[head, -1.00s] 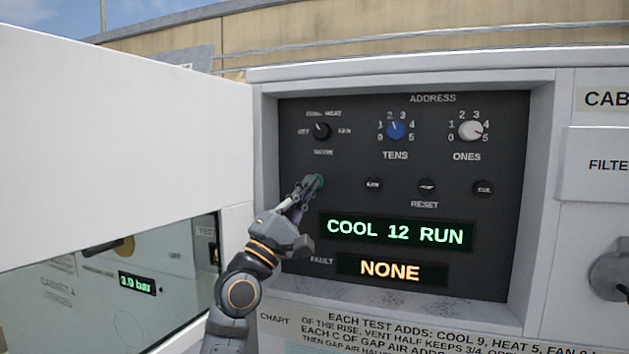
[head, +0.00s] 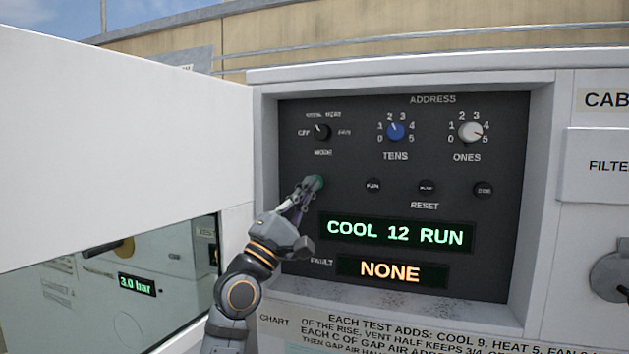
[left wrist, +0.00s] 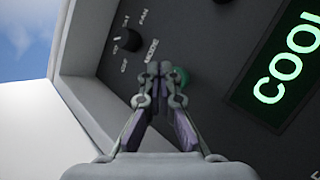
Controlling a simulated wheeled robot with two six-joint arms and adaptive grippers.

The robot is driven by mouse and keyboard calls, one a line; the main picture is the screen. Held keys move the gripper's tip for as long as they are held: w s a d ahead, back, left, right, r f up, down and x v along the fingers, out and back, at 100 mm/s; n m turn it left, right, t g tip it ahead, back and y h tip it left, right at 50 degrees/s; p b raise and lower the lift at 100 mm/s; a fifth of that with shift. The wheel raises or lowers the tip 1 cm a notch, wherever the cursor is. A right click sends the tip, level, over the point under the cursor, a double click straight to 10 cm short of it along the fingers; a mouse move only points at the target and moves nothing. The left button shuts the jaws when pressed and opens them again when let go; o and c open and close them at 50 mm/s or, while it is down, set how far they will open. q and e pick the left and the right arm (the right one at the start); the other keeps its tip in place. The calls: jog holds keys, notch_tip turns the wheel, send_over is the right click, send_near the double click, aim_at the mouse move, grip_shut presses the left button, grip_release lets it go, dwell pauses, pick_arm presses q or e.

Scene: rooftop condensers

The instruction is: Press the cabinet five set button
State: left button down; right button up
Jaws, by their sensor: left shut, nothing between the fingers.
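The cabinet's recessed black control panel (head: 460,160) fills the middle of the head view. A green button (head: 319,182) sits on it below the mode knob (head: 321,132); its label is hidden. My left gripper (head: 312,184) is shut and empty, its fingertips at the green button and covering part of it. I cannot tell whether they touch. In the left wrist view the fingertips (left wrist: 160,72) are together beside the green button (left wrist: 181,77). The display (head: 397,231) reads COOL 12 RUN, and the fault display (head: 391,270) reads NONE. My right gripper is not in view.
The blue tens dial (head: 396,130) and white ones dial (head: 469,130) are above several small black buttons (head: 427,187). The recess has a pale raised frame. A white door (head: 120,140) stands at left, with a 3.0 bar readout (head: 137,284) below it.

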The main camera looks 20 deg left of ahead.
pick_arm(q)
jog(key=shift+w, duration=0.15)
jog(key=shift+w+f+b, duration=0.1)
jog(key=shift+w+b, duration=0.2)
jog(key=shift+w+b, duration=0.45)
jog(key=shift+w, duration=0.1)
dwell(0.8)
jog(key=shift+s+p, duration=0.8)
jog(key=shift+s, duration=0.2)
